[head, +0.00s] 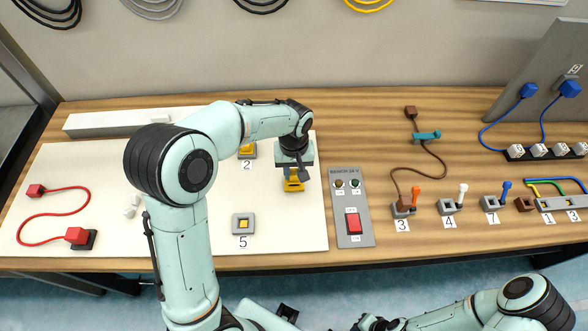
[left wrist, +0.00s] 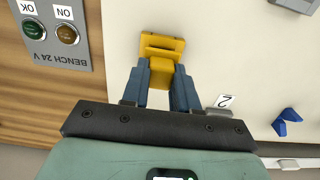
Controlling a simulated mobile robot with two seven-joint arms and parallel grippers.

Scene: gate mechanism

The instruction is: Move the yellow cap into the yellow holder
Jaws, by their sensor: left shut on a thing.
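My left gripper (head: 294,174) is shut on the yellow cap (head: 294,185), above the right part of the white board. In the left wrist view the cap (left wrist: 160,55) sits between the two blue fingers (left wrist: 160,88). I cannot tell whether its underside touches the board. A grey square holder with a yellow centre (head: 243,223) lies by label 5, to the front left of the cap and apart from it. Another yellow-topped piece (head: 247,152) stands by label 2, partly hidden by my arm. My right arm crosses the bottom right; I cannot make out its gripper.
A grey panel (head: 350,240) with a red switch stands close to the right of the cap. A red cable (head: 50,215) lies on the left of the white board (head: 150,250). Several small holders with coloured levers line the right side. A blue piece (left wrist: 287,122) lies on the board.

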